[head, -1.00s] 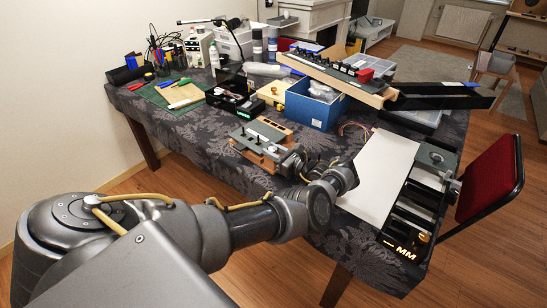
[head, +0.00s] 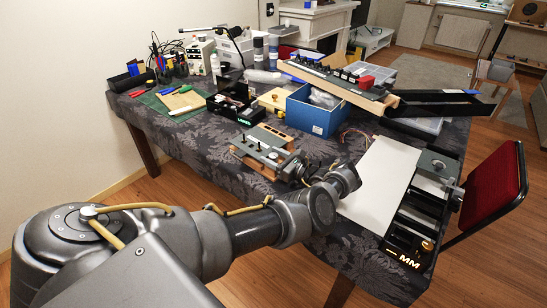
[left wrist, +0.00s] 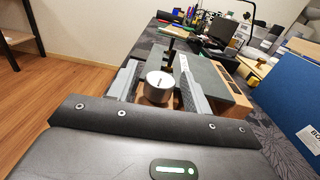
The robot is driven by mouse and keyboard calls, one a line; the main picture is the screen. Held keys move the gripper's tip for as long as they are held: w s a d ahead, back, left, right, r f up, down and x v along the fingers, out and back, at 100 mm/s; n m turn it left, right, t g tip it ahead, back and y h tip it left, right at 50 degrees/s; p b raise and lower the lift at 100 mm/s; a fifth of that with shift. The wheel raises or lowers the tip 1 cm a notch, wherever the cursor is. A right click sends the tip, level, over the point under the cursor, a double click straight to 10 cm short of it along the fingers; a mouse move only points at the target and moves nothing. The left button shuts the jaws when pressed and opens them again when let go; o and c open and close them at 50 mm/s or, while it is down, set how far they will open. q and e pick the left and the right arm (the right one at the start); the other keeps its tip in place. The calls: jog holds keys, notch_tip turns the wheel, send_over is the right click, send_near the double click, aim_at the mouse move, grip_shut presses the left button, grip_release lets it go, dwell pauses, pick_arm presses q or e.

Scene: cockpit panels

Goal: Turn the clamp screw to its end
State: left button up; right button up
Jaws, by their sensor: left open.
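The clamp screw shows in the left wrist view as a round silver knob (left wrist: 158,87), standing between my two fingers. The clamp fixture (head: 266,140), a grey plate with wooden parts, sits on the dark patterned cloth in the head view. A grey plate of it (left wrist: 218,82) shows beyond the knob in the left wrist view. My left gripper (head: 287,165) is at the near right side of the fixture. It is open, with one finger on each side of the knob; I cannot tell whether either finger touches it. My right gripper is not in view.
A blue box (head: 316,112) stands behind and right of the fixture. A white sheet (head: 378,183) and a black panel marked MM (head: 405,240) lie to the right. A black tray (head: 228,110) stands behind the fixture. The cloth left of the fixture is clear.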

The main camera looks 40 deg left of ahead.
pick_arm(q)
jog(key=shift+d, duration=0.1)
jog(key=d+b, duration=0.1)
jog(key=d, duration=0.2)
jog(key=d+b, duration=0.1)
jog(key=d, duration=0.2)
jog(key=d+b, duration=0.1)
jog(key=d, duration=0.3)
jog(key=shift+w+f, duration=0.15)
jog(key=shift+w, duration=0.1)
jog(key=shift+d, duration=0.35)
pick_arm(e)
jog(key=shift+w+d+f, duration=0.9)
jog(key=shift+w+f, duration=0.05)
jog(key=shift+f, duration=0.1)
